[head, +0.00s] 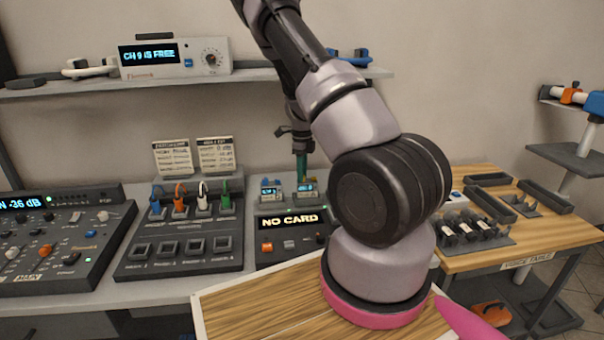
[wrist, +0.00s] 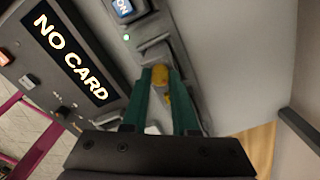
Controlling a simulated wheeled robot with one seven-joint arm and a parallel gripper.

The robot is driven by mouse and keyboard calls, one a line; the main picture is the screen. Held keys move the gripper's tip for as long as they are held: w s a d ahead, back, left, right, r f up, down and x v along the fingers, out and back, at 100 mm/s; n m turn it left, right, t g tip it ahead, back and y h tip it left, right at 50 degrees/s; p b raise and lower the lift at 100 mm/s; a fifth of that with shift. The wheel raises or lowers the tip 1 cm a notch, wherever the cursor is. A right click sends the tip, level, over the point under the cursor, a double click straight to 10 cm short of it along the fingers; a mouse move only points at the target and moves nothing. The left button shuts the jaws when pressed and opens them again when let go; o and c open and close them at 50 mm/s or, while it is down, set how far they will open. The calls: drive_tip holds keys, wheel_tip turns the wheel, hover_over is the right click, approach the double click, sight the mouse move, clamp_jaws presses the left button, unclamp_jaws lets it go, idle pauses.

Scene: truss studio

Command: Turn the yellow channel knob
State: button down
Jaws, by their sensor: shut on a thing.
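The yellow channel knob (wrist: 160,76) shows in the wrist view between the tips of my gripper's green fingers (wrist: 160,80). The fingers are shut on it from both sides. The knob is near a grey unit beside the black NO CARD device (wrist: 68,50). In the head view my gripper (head: 301,172) points down behind the NO CARD device (head: 292,222), by two small units with blue displays. The knob is hidden there, and its angle cannot be told.
A mixer (head: 60,240) and a socket panel with coloured plugs (head: 185,235) stand to the left. A shelf above holds a white receiver reading CH 9 IS FREE (head: 175,57). A wooden table with black trays (head: 520,235) is at the right.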

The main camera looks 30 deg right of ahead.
drive_tip(key=c, duration=0.7)
unclamp_jaws()
drive_tip(key=shift+r, duration=0.1)
wheel_tip(320, 180, up, 11)
drive_tip(key=shift+f, duration=0.2)
